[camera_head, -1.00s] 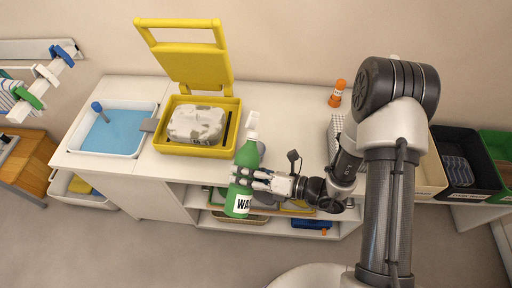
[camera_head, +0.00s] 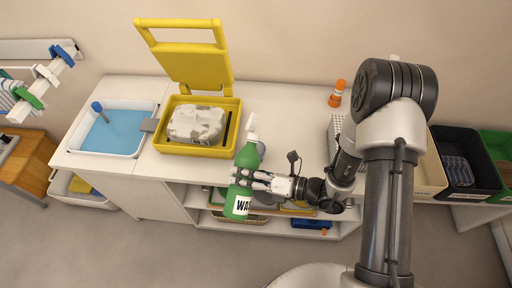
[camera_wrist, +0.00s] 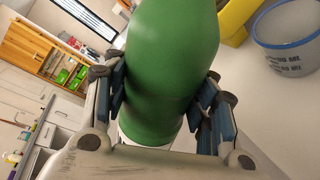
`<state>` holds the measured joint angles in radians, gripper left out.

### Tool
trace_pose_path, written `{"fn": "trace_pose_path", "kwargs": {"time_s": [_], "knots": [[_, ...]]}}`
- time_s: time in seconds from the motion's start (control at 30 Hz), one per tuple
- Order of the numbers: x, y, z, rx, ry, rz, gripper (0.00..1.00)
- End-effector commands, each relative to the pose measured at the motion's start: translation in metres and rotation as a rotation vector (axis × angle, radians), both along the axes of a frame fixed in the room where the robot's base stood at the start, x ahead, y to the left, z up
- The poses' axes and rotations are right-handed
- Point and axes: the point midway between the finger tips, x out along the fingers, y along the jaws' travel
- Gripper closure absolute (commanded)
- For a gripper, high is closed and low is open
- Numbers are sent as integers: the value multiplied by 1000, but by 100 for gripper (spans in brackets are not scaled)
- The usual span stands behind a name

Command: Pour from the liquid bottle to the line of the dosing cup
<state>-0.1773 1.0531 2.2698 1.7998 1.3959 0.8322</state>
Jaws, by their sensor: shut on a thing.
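The green liquid bottle (camera_head: 245,165) has a white nozzle and a white label partly reading "WA". It is tilted slightly, nozzle toward the counter, in front of the counter's edge. My gripper (camera_head: 248,180) is shut around its body from the right. In the wrist view the green bottle (camera_wrist: 170,60) fills the middle between the blue-padded fingers of my gripper (camera_wrist: 163,100). In the head view the cup is mostly hidden behind the bottle.
A yellow open case (camera_head: 197,150) with a grey-white device stands on the counter (camera_head: 285,110) left of the bottle. Further left is a white tray (camera_head: 100,152) with a blue surface. An orange bottle (camera_head: 337,93) stands at the back right. Bins (camera_head: 465,165) are at the far right.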

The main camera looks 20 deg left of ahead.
Motion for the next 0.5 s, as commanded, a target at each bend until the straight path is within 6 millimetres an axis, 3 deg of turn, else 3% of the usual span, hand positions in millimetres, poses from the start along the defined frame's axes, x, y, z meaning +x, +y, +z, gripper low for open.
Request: {"fn": "trace_pose_path", "kwargs": {"time_s": [0.5], "knots": [[-1, 0, -2, 0, 31, 0, 92]]}}
